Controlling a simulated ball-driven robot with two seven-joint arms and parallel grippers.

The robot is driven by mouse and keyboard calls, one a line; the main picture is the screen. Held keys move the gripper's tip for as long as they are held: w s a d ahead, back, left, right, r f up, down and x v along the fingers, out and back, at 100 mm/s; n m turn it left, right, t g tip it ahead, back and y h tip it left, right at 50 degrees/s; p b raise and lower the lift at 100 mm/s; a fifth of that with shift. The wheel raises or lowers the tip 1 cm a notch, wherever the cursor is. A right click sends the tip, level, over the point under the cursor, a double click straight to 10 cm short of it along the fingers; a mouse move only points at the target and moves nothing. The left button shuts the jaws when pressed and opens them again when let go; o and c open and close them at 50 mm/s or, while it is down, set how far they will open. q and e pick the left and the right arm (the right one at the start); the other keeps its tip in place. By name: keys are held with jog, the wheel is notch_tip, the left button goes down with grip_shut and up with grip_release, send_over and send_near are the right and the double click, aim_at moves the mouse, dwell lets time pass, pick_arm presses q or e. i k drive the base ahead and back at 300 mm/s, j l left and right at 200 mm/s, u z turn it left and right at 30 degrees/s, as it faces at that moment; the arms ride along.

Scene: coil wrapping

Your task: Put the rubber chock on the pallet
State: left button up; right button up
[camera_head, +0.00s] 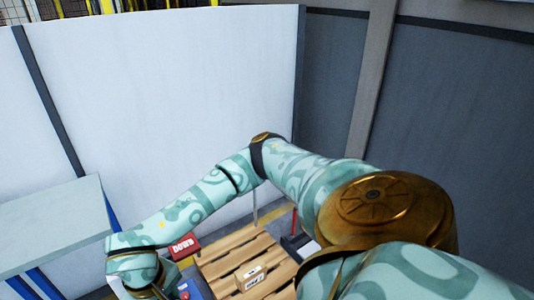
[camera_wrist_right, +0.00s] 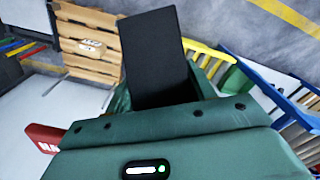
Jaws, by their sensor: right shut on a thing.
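The rubber chock (camera_wrist_right: 155,50) is a plain black block in the right wrist view. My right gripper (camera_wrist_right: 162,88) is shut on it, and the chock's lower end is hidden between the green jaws. The wooden pallet (camera_wrist_right: 88,63) lies at the upper left of that view, apart from the chock. In the head view the pallet (camera_head: 226,244) is at the bottom centre, partly hidden by my right arm. That arm reaches across to the lower left, where its gripper end is cut off by the frame edge. My left gripper is not in view.
A small labelled cardboard box (camera_head: 251,276) stands on the pallet; bare slats lie around it. A red box (camera_head: 185,246) with white letters is left of the pallet. A grey table (camera_head: 50,225) stands at the left. Yellow (camera_wrist_right: 208,58) and blue (camera_wrist_right: 285,100) slatted items lie right of the chock.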

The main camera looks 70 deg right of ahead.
aim_at(274, 267)
jog(key=k+l+z, duration=0.15)
jog(key=l, duration=0.5)
jog(key=l+z, duration=0.1)
jog(key=l, duration=0.55)
jog(key=i+l+z, duration=0.15)
jog(key=i+l, duration=0.4)
